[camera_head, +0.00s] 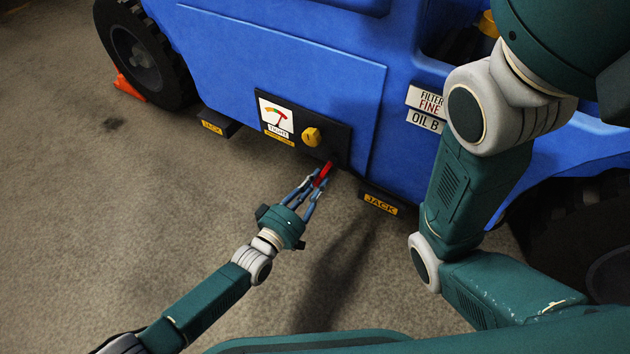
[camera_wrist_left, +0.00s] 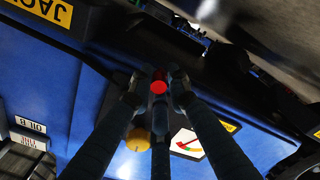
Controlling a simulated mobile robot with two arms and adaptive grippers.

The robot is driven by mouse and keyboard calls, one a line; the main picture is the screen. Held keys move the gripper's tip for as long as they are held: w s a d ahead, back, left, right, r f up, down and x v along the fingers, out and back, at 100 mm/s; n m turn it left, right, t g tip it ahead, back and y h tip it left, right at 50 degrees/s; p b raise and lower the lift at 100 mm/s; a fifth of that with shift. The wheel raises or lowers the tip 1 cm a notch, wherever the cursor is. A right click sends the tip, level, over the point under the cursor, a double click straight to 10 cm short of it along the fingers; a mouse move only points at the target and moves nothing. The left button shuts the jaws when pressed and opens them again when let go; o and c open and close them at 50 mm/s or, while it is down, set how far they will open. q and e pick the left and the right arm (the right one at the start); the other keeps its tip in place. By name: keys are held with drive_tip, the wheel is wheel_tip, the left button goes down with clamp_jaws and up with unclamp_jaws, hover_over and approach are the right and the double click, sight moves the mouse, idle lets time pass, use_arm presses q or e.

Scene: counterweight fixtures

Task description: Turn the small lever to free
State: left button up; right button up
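The small red lever (camera_head: 325,170) sticks out low on a black panel (camera_head: 342,143) on the side of a blue vehicle. My left gripper (camera_head: 319,181) has its three fingers closed in around the lever. In the left wrist view the lever's red end (camera_wrist_left: 158,87) shows between the fingertips (camera_wrist_left: 158,94). The fingers look shut on it, though the contact itself is partly hidden. A yellow knob (camera_head: 311,137) and a white gauge (camera_head: 276,117) with a red needle and the word TIGHT sit on the same panel. My right gripper is out of the picture.
Yellow JACK labels mark black blocks under the vehicle, at the right (camera_head: 380,204) and left (camera_head: 212,127). FILTER FINE (camera_head: 427,101) and OIL B (camera_head: 424,121) signs are to the right. My right arm fills the right side. The floor in front is clear.

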use_arm(q)
drive_tip(key=shift+o, duration=1.4)
drive_tip(key=shift+s+d+f, duration=0.1)
drive_tip(key=v, duration=1.2)
